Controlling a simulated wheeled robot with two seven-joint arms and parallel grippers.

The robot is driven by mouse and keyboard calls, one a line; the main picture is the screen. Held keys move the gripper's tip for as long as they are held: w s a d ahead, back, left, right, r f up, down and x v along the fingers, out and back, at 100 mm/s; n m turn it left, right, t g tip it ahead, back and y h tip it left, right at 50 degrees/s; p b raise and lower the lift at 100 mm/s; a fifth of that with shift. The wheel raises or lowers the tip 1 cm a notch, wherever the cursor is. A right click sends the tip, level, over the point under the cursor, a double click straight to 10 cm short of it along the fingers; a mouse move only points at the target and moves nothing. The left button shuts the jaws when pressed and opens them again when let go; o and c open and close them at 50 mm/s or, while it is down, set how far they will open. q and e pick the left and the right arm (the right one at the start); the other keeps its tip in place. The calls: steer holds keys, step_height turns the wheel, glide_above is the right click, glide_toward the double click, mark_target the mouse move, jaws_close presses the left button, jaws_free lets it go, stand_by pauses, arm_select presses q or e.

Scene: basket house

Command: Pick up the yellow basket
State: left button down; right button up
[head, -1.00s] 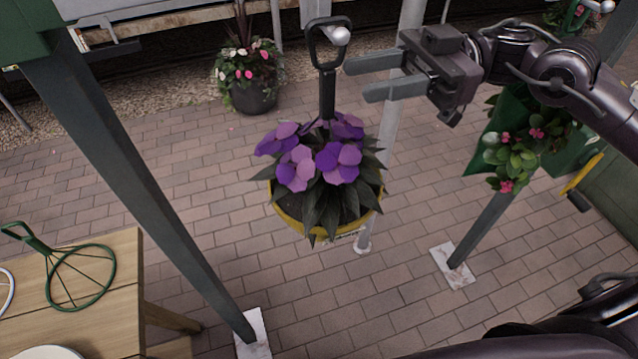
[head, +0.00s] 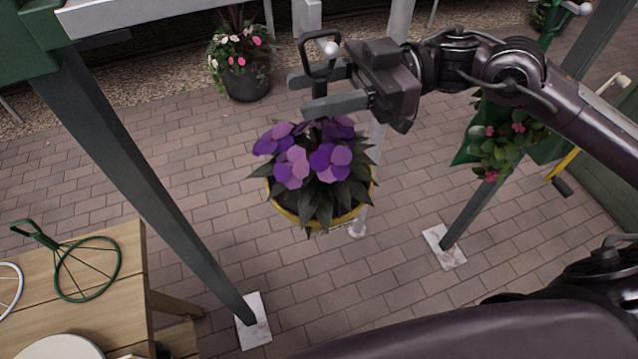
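The yellow basket (head: 345,217) hangs in the middle of the head view, filled with dark leaves and purple flowers. Its black hanger ends in a loop handle (head: 318,45) at a white round hook tip. My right gripper (head: 297,94) comes in from the right with its two fingers apart, one above the other in the picture. The fingers reach across the hanger's stem just below the loop. The stem is partly hidden there, and I cannot tell whether they touch it. My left gripper is not in view.
A dark slanted post (head: 150,190) stands left of the basket, and another post (head: 470,215) stands right. A wooden table (head: 110,310) with a green wire hanger (head: 87,270) is at lower left. A potted plant (head: 245,80) stands behind on the brick paving.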

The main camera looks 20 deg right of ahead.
jaws_close()
stand_by(1.3)
steer(key=shift+r, duration=0.15)
